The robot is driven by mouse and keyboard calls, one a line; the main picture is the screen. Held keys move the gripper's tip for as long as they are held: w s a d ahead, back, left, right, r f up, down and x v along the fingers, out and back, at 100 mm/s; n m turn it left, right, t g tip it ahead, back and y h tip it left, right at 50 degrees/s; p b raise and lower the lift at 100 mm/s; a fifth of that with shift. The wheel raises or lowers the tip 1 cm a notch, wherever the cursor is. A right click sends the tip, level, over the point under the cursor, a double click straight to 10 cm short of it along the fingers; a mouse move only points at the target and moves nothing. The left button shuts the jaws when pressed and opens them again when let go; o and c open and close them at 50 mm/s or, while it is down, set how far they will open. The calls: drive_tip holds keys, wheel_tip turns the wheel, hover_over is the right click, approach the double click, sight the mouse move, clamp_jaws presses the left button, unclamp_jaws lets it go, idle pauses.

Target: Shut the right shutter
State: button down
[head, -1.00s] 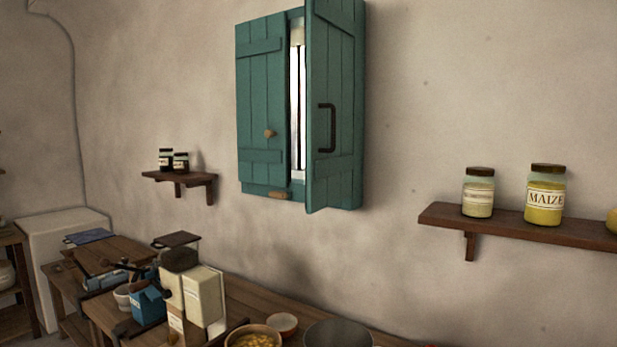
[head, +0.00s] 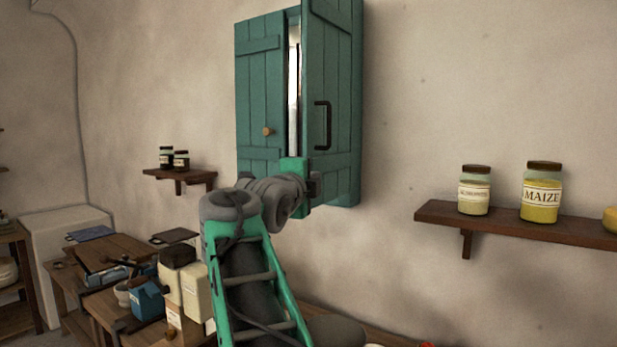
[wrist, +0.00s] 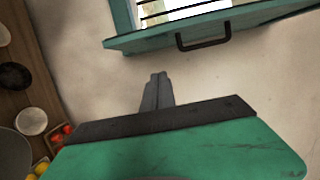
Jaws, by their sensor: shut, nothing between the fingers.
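The right shutter (head: 333,90) is a teal plank panel with a dark bar handle (head: 322,125). It stands partly open, swung out from the wall, with a bright gap beside it. The left shutter (head: 260,95), with a round wooden knob, lies closed. In the wrist view the right shutter (wrist: 150,42) shows from its lower edge with its handle (wrist: 204,42). My gripper (wrist: 157,76) is shut and empty, pointing toward the shutter, apart from it in that view. In the head view my gripper (head: 313,185) is near the shutter's lower edge, its fingertips hard to make out.
A wall shelf (head: 520,226) with a MAIZE jar (head: 541,192) and another jar is at right. A small shelf (head: 180,175) with dark jars is at left. Below, a wooden counter carries cartons (head: 195,292) and bowls. The wall right of the shutter is bare.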

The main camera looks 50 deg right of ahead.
drive_tip(key=w+d+p, duration=0.6)
drive_tip(key=w+d, duration=0.1)
drive_tip(key=d, duration=0.1)
drive_tip(key=shift+w, duration=0.3)
drive_tip(key=shift+w+f, duration=0.1)
